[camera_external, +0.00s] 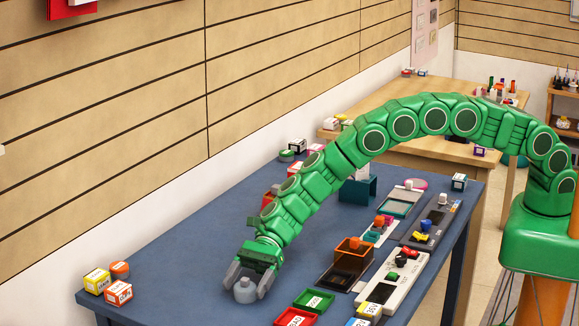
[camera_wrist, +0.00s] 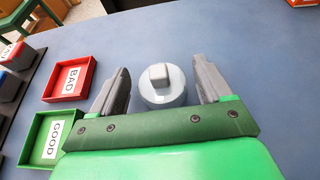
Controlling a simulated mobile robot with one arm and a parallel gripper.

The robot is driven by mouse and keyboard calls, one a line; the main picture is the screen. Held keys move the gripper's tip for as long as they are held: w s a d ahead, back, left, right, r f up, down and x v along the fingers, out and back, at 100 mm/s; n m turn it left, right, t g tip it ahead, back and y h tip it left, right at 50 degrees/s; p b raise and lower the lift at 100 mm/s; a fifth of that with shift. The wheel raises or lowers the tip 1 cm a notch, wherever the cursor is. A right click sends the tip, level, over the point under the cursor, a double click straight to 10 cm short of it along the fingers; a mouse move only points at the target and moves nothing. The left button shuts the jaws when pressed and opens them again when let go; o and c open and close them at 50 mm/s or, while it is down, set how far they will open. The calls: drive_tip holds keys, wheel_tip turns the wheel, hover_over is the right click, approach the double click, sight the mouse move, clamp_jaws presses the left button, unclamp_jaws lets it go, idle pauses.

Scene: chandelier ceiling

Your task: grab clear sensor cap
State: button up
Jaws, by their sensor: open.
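The sensor cap (camera_wrist: 160,86) is a pale grey, slightly see-through round piece with a square knob on top. It stands on the blue table (camera_external: 190,256) near its front left part. It also shows in the external view (camera_external: 245,291). My gripper (camera_external: 248,285) points down over the cap. In the wrist view the two grey fingers of my gripper (camera_wrist: 161,82) are open, one on each side of the cap. A narrow gap shows between the cap and each finger. The cap's lower part is partly hidden by the gripper body.
A red BAD tray (camera_wrist: 67,80) and a green GOOD tray (camera_wrist: 43,138) lie left of the gripper in the wrist view. An orange-brown bin (camera_external: 354,250) and a white device (camera_external: 393,283) are to the right. Small boxes (camera_external: 107,284) stand at the left corner.

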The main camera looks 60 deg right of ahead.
drive_tip(key=c, duration=0.9)
drive_tip(key=shift+r, duration=0.2)
drive_tip(key=shift+r, duration=0.25)
wheel_tip(320, 180, up, 3)
drive_tip(key=shift+s+d, duration=0.1)
drive_tip(key=shift+s+d+r, duration=4.65)
drive_tip(key=shift+s+d, duration=0.15)
drive_tip(key=shift+d, duration=0.05)
